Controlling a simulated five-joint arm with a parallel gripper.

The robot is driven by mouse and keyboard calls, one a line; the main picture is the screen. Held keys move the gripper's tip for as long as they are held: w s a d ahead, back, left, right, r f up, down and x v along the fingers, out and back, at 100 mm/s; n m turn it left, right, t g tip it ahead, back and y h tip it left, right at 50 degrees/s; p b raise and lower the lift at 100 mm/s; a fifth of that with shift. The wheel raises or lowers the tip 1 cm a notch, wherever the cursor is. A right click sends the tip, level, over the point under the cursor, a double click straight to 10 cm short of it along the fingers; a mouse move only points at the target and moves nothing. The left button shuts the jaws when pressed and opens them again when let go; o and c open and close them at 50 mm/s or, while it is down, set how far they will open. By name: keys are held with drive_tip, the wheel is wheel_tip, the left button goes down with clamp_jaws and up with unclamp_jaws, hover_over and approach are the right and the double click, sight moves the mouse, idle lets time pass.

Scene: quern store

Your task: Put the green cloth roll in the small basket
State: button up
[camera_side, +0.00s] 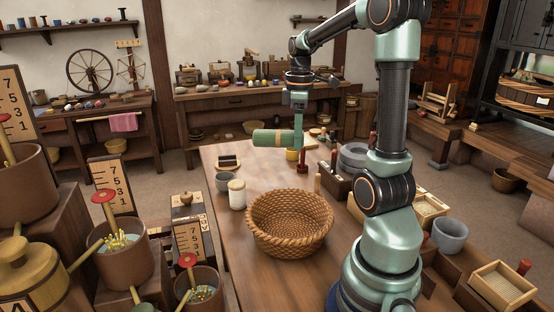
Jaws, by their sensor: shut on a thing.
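The green cloth roll (268,138), with a tan band near its right end, is held level above the far part of the wooden table. My gripper (297,135) is shut on it near its right end; the fingers are small and partly hidden in this view. A woven basket (290,246) stands on the table nearer the camera, below the roll in the picture. It is open at the top and its inside looks empty. The roll is apart from the basket, higher and farther back.
A white jar (237,194) and a grey cup (223,182) stand left of the basket. A dark tray (228,162) lies farther back. Grey round stones (354,155) and a dark box (335,187) stand to the right, near my arm. The table's left front is clear.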

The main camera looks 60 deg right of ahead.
sight(306, 230)
drive_tip(key=s+a+f+n, duration=0.2)
drive_tip(key=s+a+n, duration=0.3)
wheel_tip(306, 230, down, 20)
drive_tip(key=shift+s+r, duration=0.1)
idle(0.5)
drive_tip(key=shift+f, duration=0.2)
drive_tip(key=o, duration=1.4)
drive_tip(key=shift+r, duration=0.15)
